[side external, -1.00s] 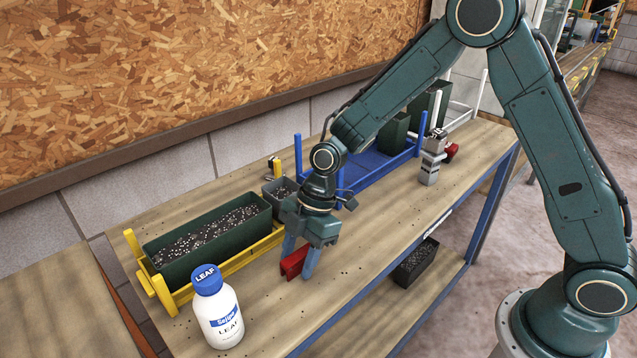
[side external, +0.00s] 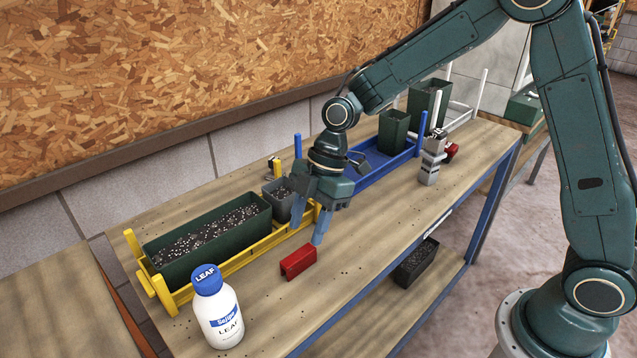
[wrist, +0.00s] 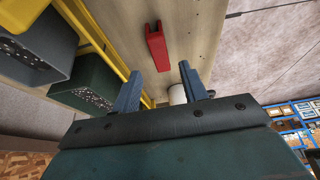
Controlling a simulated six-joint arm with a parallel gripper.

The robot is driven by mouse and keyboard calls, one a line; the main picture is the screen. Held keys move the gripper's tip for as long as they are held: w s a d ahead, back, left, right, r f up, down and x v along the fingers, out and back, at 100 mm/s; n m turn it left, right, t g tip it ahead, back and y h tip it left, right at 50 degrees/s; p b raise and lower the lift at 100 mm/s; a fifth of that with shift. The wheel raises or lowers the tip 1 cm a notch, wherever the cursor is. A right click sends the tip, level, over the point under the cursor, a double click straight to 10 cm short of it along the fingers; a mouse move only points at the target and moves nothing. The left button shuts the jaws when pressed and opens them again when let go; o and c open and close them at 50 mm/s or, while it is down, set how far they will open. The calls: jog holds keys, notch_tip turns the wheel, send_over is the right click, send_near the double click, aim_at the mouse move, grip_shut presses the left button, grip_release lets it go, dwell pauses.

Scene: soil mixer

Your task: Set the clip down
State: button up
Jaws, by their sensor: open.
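The red clip (side external: 298,262) lies on the wooden bench top, in front of the yellow rack and to the right of the white bottle. It also shows in the wrist view (wrist: 157,46), beyond the fingertips and apart from them. My gripper (side external: 308,233) is open and empty, above the bench and a little behind and above the clip. In the wrist view its two blue fingers (wrist: 160,82) stand apart with nothing between them.
A long green planter of soil (side external: 208,238) sits in the yellow rack (side external: 240,265). A small grey pot (side external: 277,205) stands behind my gripper. A white LEAF bottle (side external: 218,312) stands front left. A blue rack (side external: 375,170) is at the back. The bench right of the clip is clear.

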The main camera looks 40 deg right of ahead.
jog(key=shift+v, duration=2.45)
jog(key=s+d+r+m+t+h, duration=0.2)
jog(key=s+d+r+m+t, duration=0.1)
jog(key=s+d+r+m, duration=0.55)
jog(key=s+d+r+m+t+h, duration=0.1)
jog(key=s+d+m, duration=0.1)
jog(key=s+m, duration=0.2)
jog(key=s+d+r+m+t+h, duration=0.1)
jog(key=s+m, duration=0.4)
jog(key=s, duration=0.5)
jog(key=shift+s+d+r+t, duration=0.35)
jog(key=shift+d+r, duration=0.15)
jog(key=shift+d, duration=0.25)
